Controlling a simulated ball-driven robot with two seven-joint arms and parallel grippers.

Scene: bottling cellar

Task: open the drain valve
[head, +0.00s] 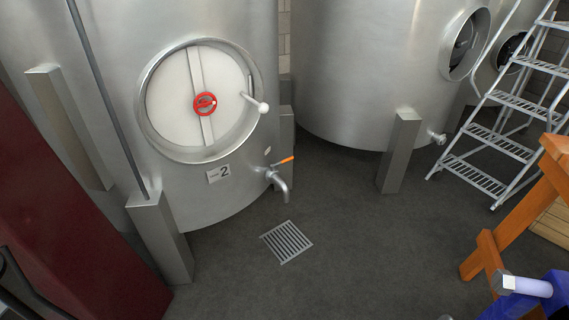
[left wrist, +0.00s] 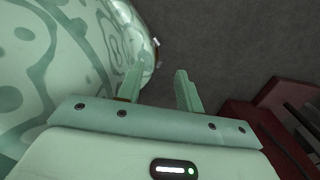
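The drain valve (head: 277,179) sits low on the front of the steel tank (head: 235,205) marked 2. It has a bent metal spout pointing down and a thin orange lever (head: 284,161). The lever sticks out to the right, nearly level and a little raised in the picture. No gripper is near the valve. My left gripper (left wrist: 158,88) shows in the left wrist view with its two pale green fingers apart and nothing between them. It does not show in the head view. My right gripper is in neither view.
A floor grate (head: 286,242) lies before the tank, with clear dark floor around it. The round tank door (head: 168,98) has a red handwheel (head: 205,104). Steel legs (head: 162,240) flank the tank. A white step ladder (head: 505,105), an orange wooden frame (head: 512,222) and a dark red block (head: 70,220) stand nearby.

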